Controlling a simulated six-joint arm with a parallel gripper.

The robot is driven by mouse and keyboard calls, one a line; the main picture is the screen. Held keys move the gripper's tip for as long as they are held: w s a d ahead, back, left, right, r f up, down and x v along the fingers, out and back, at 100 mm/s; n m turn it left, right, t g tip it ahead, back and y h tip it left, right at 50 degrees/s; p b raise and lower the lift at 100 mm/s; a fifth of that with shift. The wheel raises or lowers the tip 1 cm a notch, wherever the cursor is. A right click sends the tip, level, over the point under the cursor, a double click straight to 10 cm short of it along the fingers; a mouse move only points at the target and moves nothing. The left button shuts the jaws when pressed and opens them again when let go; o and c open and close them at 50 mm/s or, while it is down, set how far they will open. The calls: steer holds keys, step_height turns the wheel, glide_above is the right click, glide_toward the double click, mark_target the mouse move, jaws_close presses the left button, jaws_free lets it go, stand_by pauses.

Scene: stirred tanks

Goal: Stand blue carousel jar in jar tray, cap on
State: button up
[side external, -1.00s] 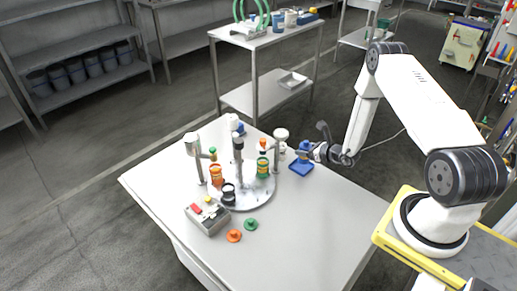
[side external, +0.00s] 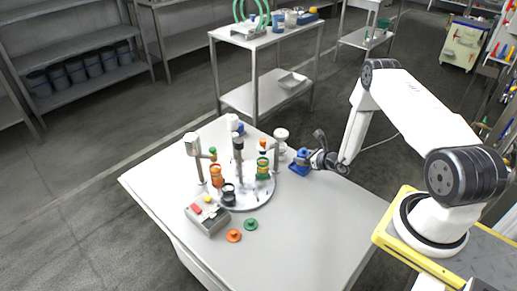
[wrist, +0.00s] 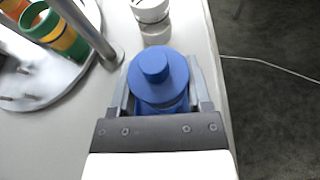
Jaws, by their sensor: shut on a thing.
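The blue jar (side external: 302,153) has its blue cap (wrist: 156,70) on and looks about upright. My gripper (wrist: 160,98) is shut on it, with one finger on each side in the wrist view. The round carousel plate (side external: 236,203) stands to the left, with orange (side external: 216,179) and green-banded (side external: 262,170) jars.
A control box (side external: 208,218) sits at the front of the carousel. A loose orange cap (side external: 234,236) and green cap (side external: 250,224) lie nearby. The table's right front is clear.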

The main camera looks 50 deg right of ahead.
steer(key=shift+f, duration=0.1)
steer(key=o, duration=1.3)
steer(key=shift+s+r, duration=0.35)
steer(key=shift+s, duration=0.1)
steer(key=v, duration=1.1)
steer(key=shift+r, duration=0.1)
